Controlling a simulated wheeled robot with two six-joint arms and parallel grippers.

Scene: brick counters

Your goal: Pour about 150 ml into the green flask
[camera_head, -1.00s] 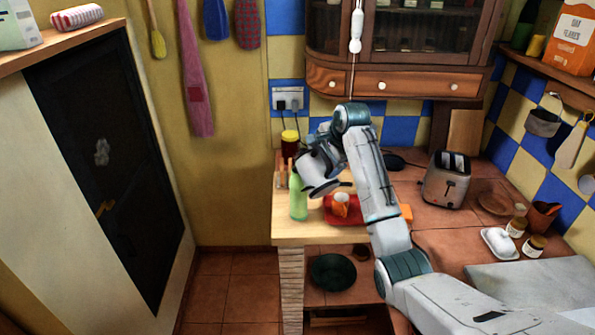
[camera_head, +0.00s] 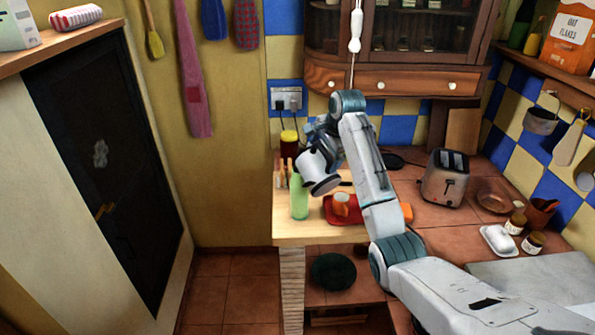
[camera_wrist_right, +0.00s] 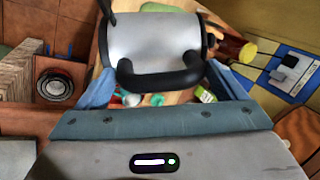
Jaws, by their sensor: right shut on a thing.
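The green flask (camera_head: 299,201) stands upright near the left end of the wooden counter top in the head view. My right gripper (camera_head: 326,145) is shut on the black handle of a pale grey jug (camera_head: 311,165). The jug is tilted and held in the air beside the flask's top, overlapping it closely in the picture. The jug also shows in the right wrist view (camera_wrist_right: 153,40), with its handle between the blue fingers. I cannot see any liquid stream or the level in the flask. My left gripper is not in view.
A toaster (camera_head: 446,178) and a white butter dish (camera_head: 499,241) are farther right. The counter's left edge is close to the flask.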

